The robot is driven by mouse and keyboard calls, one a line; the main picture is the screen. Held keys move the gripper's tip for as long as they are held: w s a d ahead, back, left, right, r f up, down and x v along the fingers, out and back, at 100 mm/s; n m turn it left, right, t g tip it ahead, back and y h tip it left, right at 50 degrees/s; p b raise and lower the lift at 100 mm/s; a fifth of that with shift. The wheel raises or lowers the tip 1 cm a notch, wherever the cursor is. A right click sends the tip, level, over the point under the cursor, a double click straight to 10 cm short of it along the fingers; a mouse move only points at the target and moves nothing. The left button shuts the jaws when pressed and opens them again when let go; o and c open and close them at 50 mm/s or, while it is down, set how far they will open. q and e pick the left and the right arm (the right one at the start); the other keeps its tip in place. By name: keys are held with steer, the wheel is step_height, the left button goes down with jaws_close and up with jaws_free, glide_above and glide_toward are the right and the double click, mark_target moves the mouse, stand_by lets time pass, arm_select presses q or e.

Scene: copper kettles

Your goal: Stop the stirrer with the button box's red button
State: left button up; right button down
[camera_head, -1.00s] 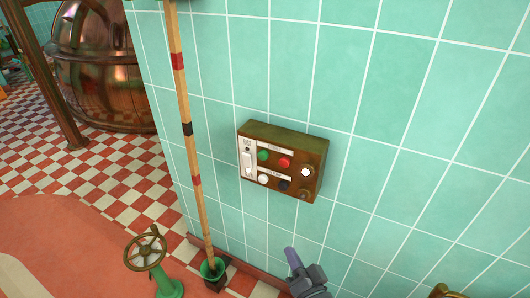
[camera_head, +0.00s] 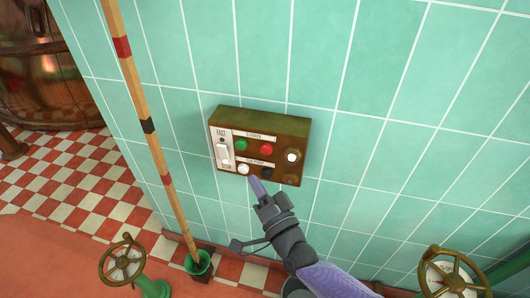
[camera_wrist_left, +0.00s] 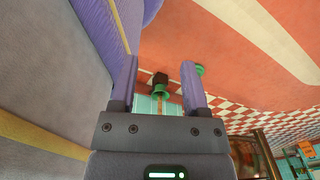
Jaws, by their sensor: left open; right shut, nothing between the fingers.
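The button box (camera_head: 227,112) is a brown metal box on the green tiled wall, near the middle of the head view. Its red button (camera_head: 266,150) sits in the upper row, right of a green button (camera_head: 241,145). My right gripper (camera_head: 255,184) is shut and empty, its fingertips just below the box's lower edge, below and left of the red button. I cannot tell whether the tips touch the box. My left gripper (camera_wrist_left: 158,90) is open and empty in the left wrist view, away from the box.
A white rocker switch (camera_head: 224,154), white buttons and a dark button share the box. A striped pole (camera_head: 148,126) stands left of it in a green cup (camera_head: 199,264). Handwheels stand at lower left (camera_head: 122,260) and lower right (camera_head: 452,272). A copper kettle (camera_head: 45,75) is at far left.

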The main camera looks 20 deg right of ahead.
mark_target(265, 164)
arm_select(q)
steer(key=shift+g, duration=0.3)
steer(key=f+b, duration=0.1)
steer(key=s+a+f+b, duration=0.1)
steer(key=a+f+b, duration=0.1)
steer(key=shift+s+a+f, duration=0.15)
steer(key=shift+s+a, duration=0.05)
steer(key=shift+s, duration=0.2)
arm_select(e)
steer(key=w+d, duration=0.2)
steer(key=w, duration=0.1)
steer(key=w+d, duration=0.1)
steer(key=w, duration=0.1)
steer(key=shift+w+d, duration=0.15)
steer(key=shift+d, duration=0.15)
arm_select(q)
steer(key=shift+d, duration=0.25)
steer(key=shift+w, duration=0.45)
steer(key=shift+s, duration=0.55)
steer(key=shift+w, duration=0.1)
